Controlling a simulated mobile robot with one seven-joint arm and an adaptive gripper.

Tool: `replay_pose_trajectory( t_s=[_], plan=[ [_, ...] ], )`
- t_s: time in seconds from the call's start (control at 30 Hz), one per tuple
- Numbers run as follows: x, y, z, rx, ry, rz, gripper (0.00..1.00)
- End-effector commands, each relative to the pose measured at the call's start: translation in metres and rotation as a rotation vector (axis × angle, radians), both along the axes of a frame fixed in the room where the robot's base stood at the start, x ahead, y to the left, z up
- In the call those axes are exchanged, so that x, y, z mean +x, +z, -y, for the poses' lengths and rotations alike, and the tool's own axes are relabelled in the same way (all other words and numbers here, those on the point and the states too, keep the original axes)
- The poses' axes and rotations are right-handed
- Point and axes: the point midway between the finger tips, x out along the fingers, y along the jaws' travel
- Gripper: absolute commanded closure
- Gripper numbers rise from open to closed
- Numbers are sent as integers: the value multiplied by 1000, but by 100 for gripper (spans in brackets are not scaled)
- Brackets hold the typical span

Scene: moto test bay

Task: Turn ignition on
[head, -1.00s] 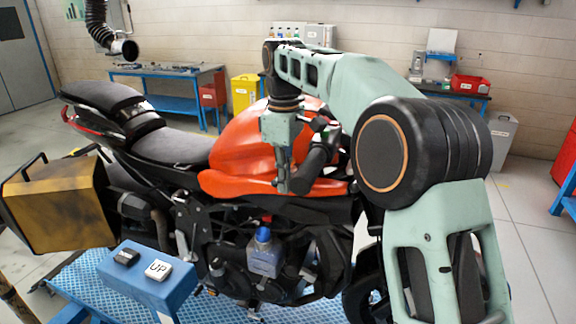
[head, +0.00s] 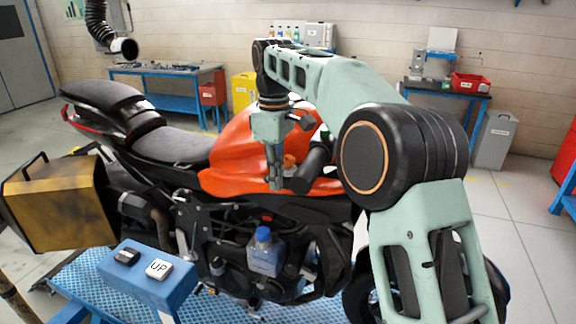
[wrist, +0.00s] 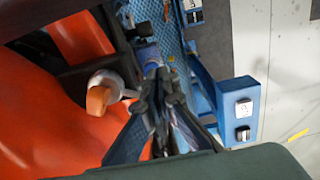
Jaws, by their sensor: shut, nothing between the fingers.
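The red-orange motorcycle (head: 240,150) stands on a blue platform. A small orange knob on a pale round base (wrist: 98,99), which looks like the ignition switch, sits beside the tank in the wrist view. In the head view an orange bit (head: 289,160) shows just right of my gripper's fingers. My gripper (head: 276,186) points down beside the tank, near the black handlebar grip (head: 314,166). In the wrist view my gripper (wrist: 158,78) is shut and empty, right of the orange knob and apart from it.
A blue-capped bottle (head: 265,252) stands low at the motorcycle's side. A blue box (head: 150,283) with an UP button is at front left. A yellow-black side case (head: 60,205) hangs at the rear.

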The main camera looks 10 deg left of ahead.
Motion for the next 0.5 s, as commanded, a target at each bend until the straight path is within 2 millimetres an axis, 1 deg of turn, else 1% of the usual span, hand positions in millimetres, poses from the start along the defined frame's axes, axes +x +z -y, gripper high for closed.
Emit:
replay_pose_trajectory(
  t_s=[0.3,0.5],
  plan=[
    [0,0,-1,0,0,0,100],
    [2,0,-7,1,1,0,100]
  ],
)
